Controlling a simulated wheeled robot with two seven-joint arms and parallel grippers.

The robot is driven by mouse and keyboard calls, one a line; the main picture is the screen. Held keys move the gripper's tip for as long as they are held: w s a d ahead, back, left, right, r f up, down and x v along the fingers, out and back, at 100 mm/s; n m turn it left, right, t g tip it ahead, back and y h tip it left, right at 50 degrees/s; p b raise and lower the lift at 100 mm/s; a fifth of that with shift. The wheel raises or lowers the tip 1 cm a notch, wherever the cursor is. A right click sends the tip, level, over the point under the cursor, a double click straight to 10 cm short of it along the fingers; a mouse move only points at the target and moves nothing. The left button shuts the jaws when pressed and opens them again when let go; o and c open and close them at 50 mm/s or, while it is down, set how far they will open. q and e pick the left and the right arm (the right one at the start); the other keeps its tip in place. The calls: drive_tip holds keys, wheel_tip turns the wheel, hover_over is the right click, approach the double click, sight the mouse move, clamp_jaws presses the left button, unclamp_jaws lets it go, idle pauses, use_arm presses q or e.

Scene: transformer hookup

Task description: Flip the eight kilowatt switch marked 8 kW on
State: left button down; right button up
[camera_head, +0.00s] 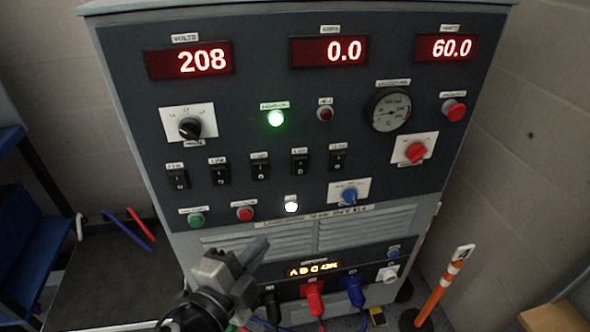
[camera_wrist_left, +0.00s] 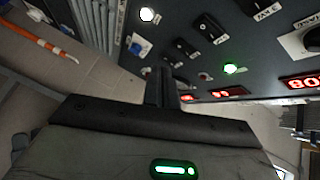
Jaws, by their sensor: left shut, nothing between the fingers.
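A row of several black rocker switches sits across the middle of the dark panel (camera_head: 240,110). They run from the far-left switch (camera_head: 177,179) past the middle switch (camera_head: 260,169) to the far-right switch (camera_head: 338,159). Each has a small label above it, too small to read, so I cannot tell which is 8 kW. My left gripper (camera_head: 257,248) is shut and empty, in front of the lower vents, below the switch row and apart from it. In the left wrist view its fingers (camera_wrist_left: 161,90) are together, with some switches (camera_wrist_left: 210,28) beyond. My right gripper is not in view.
Red displays read 208 (camera_head: 190,60), 0.0 (camera_head: 330,51) and 60.0 (camera_head: 445,47). A green lamp (camera_head: 275,118) and a white lamp (camera_head: 291,207) are lit. Green (camera_head: 196,220) and red (camera_head: 245,214) buttons and a blue knob (camera_head: 349,196) lie below the switches. Plugged connectors (camera_head: 314,298) sit lower down.

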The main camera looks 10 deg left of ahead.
use_arm(q)
drive_tip(key=r+m, duration=0.1)
drive_tip(key=m, duration=0.1)
drive_tip(key=d+r+m+h, duration=0.1)
drive_tip(key=r+m, duration=0.1)
drive_tip(key=r+m+t+h, duration=0.1)
drive_tip(key=m, duration=0.1)
drive_tip(key=shift+w+d+r, duration=0.25)
drive_tip(key=shift+w+r, duration=0.1)
drive_tip(key=shift+w, duration=0.05)
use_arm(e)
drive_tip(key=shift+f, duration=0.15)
use_arm(q)
drive_tip(key=p, duration=0.3)
approach(306, 161)
drive_tip(key=w+d, duration=0.2)
drive_tip(key=d, duration=0.2)
drive_tip(key=w, duration=0.1)
drive_tip(key=w+a, duration=0.1)
drive_tip(key=w, duration=0.1)
drive_tip(key=shift+w+a+r, duration=0.15)
drive_tip(key=shift+a, duration=0.15)
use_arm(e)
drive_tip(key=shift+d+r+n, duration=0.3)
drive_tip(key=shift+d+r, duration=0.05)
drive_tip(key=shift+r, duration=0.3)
use_arm(q)
drive_tip(key=shift+w, duration=0.1)
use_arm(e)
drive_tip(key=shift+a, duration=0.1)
